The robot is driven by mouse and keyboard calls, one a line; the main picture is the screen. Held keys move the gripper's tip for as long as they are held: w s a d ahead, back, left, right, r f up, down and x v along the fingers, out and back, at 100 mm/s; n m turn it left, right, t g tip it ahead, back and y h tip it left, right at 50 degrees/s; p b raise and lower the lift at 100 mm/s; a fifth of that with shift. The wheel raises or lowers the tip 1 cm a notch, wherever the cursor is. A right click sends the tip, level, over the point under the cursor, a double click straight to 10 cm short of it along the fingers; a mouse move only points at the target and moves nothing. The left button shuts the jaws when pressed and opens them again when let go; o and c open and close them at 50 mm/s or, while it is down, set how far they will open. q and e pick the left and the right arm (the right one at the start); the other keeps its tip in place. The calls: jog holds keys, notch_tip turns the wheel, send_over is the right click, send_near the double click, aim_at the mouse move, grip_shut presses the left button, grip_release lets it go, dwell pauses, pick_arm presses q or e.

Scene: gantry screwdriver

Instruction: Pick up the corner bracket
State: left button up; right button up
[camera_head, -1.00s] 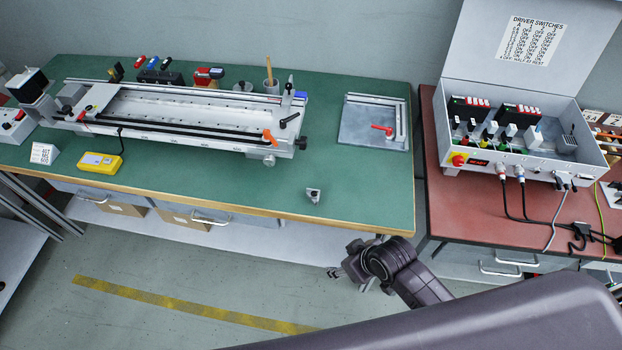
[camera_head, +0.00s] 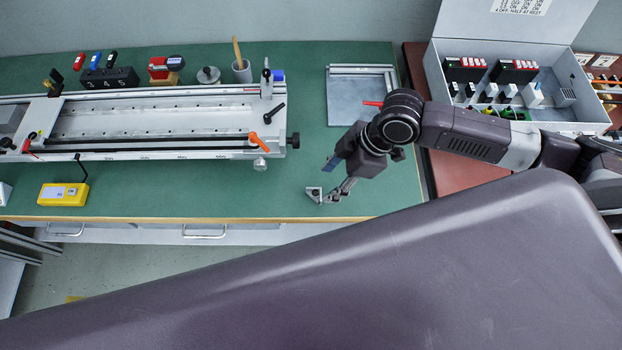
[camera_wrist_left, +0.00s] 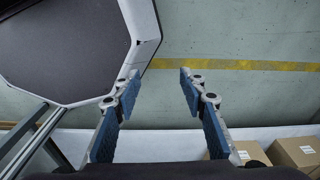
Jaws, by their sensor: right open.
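The corner bracket (camera_head: 313,193) is a small grey metal piece near the front edge of the green bench. My right gripper (camera_head: 331,177) is open just to its right, with its fingers pointing toward it. The lower finger overlaps the bracket's right side in the picture; I cannot tell whether they touch. My left gripper (camera_wrist_left: 158,86) is open and empty in the left wrist view, over the floor. It does not show in the head view.
A long rail fixture (camera_head: 170,155) lies across the green bench (camera_head: 230,190). A yellow box (camera_head: 63,194) sits front left. Behind my right arm are a grey plate (camera_head: 345,108) with a red handle and a switch box (camera_head: 560,113). Cardboard boxes (camera_wrist_left: 298,152) show low in the left wrist view.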

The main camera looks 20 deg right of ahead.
aim_at(315, 197)
jog(key=shift+f, duration=0.25)
jog(key=shift+s+a+f, duration=0.1)
jog(key=shift+a+f, duration=0.1)
jog(key=shift+f, duration=0.1)
jog(key=shift+s+a+f+p, duration=0.15)
jog(key=shift+a+f+p, duration=0.2)
jog(key=shift+f, duration=0.35)
jog(key=x, duration=0.3)
jog(key=shift+w+a+f+p, duration=0.15)
jog(key=shift+w+f+p, duration=0.15)
jog(key=shift+w+p, duration=0.1)
jog(key=shift+a+f, duration=0.15)
jog(key=shift+f, duration=0.3)
jog(key=c, duration=0.7)
pick_arm(q)
jog(key=shift+s+a+r, duration=0.2)
jog(key=shift+s+r, duration=0.5)
jog(key=shift+r, duration=0.1)
pick_arm(e)
jog(key=c, duration=0.5)
